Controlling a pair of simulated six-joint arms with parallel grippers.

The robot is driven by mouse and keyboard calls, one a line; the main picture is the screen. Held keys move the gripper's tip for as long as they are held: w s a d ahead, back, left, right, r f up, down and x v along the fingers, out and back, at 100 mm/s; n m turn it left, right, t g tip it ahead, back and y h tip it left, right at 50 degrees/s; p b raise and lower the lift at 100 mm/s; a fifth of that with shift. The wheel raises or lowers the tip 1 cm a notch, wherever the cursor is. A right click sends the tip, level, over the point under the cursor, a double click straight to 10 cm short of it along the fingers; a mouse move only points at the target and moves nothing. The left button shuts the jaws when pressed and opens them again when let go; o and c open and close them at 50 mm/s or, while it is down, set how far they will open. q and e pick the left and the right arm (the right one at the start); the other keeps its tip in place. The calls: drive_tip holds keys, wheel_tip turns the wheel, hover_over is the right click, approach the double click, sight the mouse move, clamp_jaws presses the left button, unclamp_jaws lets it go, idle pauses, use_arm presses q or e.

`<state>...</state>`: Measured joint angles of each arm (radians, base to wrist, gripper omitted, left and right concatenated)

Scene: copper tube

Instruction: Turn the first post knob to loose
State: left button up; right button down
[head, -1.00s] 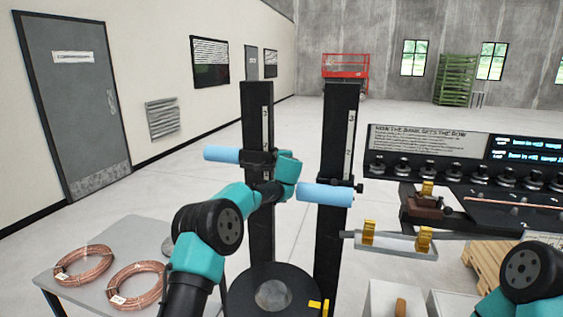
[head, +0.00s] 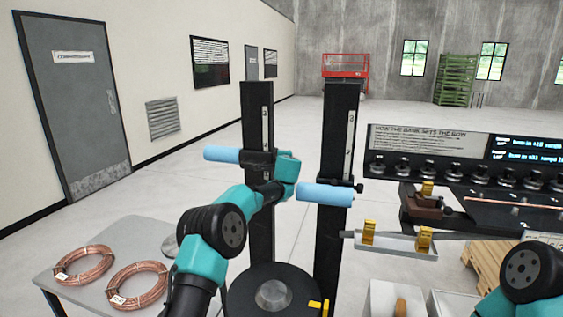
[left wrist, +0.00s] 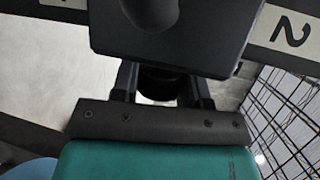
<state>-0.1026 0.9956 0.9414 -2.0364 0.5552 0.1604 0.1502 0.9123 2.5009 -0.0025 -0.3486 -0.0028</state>
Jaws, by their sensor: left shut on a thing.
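Two dark upright posts with white scales stand in the head view: the left post (head: 258,110) and the right post (head: 339,120). Each carries a dark collar with a light blue roller; the left roller (head: 222,154) points left, the right roller (head: 324,192) also points left. My left gripper (left wrist: 160,88) is at the left post's collar (head: 259,161). In the left wrist view its two fingers close on the sides of a dark round knob (left wrist: 160,84), partly hidden by the collar block. Which way the knob is set cannot be seen. My right gripper is out of view.
A grey table (head: 58,270) with copper coils (head: 84,265) is at lower left. A round black base (head: 290,300) sits below the posts. A bench panel (head: 430,140) with several knobs and a grey tray with yellow clips (head: 395,241) are at right.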

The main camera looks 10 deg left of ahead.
use_arm(q)
drive_tip(key=shift+a+n+t, duration=0.15)
drive_tip(key=shift+n+t, duration=0.15)
drive_tip(key=shift+t, duration=0.2)
drive_tip(key=shift+c, duration=0.3)
drive_tip(key=shift+t, duration=0.3)
drive_tip(key=shift+n+t+y, duration=0.9)
drive_tip(key=shift+t, duration=0.9)
drive_tip(key=shift+r, duration=0.1)
drive_tip(key=o, duration=0.9)
drive_tip(key=shift+o, duration=0.2)
drive_tip(key=shift+s+d, duration=0.15)
drive_tip(key=shift+d, duration=0.05)
drive_tip(key=v, duration=1.7)
